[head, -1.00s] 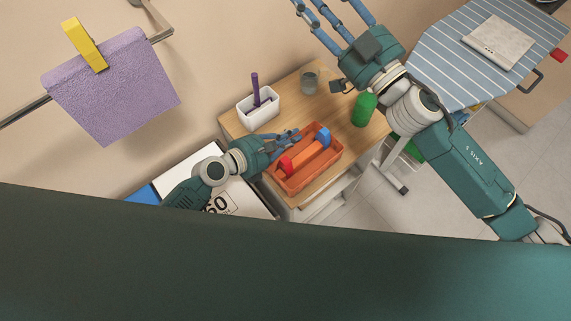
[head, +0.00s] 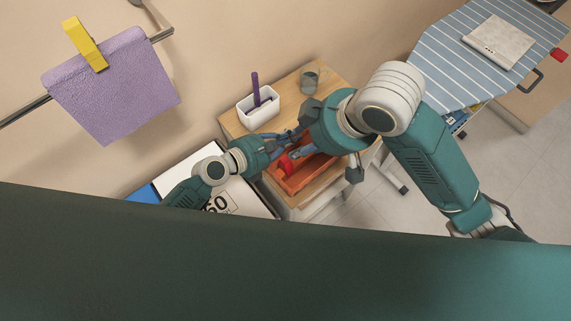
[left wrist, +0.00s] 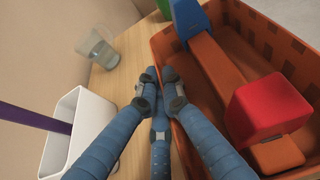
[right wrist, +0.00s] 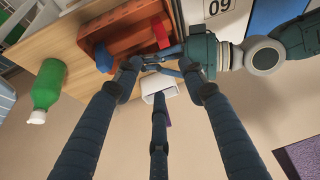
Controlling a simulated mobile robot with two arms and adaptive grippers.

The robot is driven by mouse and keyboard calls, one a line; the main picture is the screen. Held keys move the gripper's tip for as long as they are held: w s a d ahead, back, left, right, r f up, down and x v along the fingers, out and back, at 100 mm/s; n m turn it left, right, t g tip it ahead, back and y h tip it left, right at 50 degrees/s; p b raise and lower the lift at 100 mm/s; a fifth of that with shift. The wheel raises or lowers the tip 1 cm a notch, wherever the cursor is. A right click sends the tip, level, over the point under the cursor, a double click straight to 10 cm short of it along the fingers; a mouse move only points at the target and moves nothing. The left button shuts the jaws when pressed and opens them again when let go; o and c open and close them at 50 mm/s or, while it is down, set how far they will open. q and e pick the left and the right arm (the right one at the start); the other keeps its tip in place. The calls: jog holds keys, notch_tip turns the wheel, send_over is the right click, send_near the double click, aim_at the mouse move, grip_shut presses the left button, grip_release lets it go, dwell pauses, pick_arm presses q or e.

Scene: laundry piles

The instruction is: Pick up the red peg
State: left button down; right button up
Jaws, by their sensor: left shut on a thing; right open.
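The red peg (head: 285,165) sits on the handle bar of an orange basket (head: 308,182). In the left wrist view the red peg (left wrist: 268,107) is at the near end of the bar, and a blue peg (left wrist: 187,18) is at the far end. My left gripper (left wrist: 160,82) is shut on the basket's side wall, its fingers on both sides of the rim. My right gripper (head: 302,152) is open above the basket, close to my left gripper. In the right wrist view the red peg (right wrist: 160,30) is beyond the spread fingers, apart from them.
A green bottle (right wrist: 48,85) stands beside the basket. A purple towel (head: 113,85) with a yellow peg (head: 85,44) hangs at left. A striped ironing board (head: 465,45) is at right.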

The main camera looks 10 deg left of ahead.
send_near(286, 160)
notch_tip(286, 160, down, 2)
jog(key=w, duration=0.1)
jog(key=shift+a+x, duration=0.15)
jog(key=shift+x, duration=1.55)
jog(key=shift+a+x, duration=0.2)
jog(key=shift+x, duration=1.45)
jog(key=shift+s+r, duration=0.1)
jog(key=shift+s, duration=0.1)
jog(key=c, duration=0.9)
